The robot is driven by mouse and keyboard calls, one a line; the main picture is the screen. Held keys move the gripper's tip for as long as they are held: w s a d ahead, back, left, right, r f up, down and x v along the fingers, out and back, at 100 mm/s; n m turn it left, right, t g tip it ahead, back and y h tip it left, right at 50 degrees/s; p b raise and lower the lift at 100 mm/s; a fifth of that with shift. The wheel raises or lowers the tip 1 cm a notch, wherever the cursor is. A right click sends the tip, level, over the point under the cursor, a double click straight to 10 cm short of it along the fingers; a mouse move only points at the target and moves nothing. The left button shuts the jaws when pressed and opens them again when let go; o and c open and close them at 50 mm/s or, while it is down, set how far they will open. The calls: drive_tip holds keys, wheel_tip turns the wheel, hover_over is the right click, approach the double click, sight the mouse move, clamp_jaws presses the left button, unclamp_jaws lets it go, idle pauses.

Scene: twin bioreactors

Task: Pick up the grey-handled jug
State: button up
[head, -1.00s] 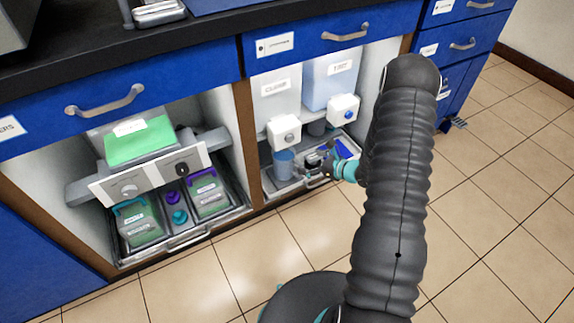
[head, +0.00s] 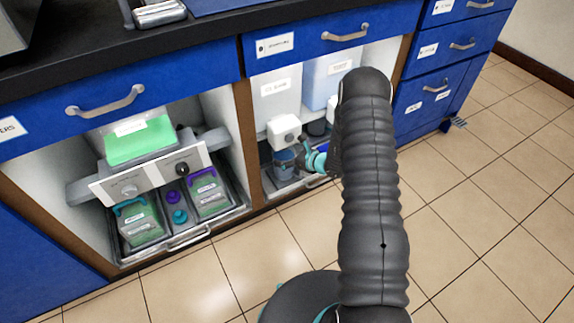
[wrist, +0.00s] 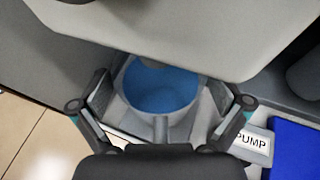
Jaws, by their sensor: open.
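The grey-handled jug (head: 283,163) stands in the tray of the right open cabinet, below a white dispenser. In the wrist view the jug (wrist: 160,88) shows its blue inside from above, and its grey handle (wrist: 160,128) points toward my gripper. My gripper (wrist: 161,92) is open, with one finger on the left and one on the right of the jug's handle side. I cannot tell whether either finger touches it. In the head view my gripper (head: 312,158) is at the jug's right side, and my arm hides part of the tray.
A white dispenser (head: 284,130) overhangs the jug, and its pale housing (wrist: 190,30) fills the top of the wrist view. A dark cylinder (wrist: 306,72) and a blue item (wrist: 295,150) lie to the right. A PUMP label (wrist: 251,143) is near the right finger.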

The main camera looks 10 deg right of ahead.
drive_tip(key=c, duration=1.6)
drive_tip(key=shift+r, duration=0.1)
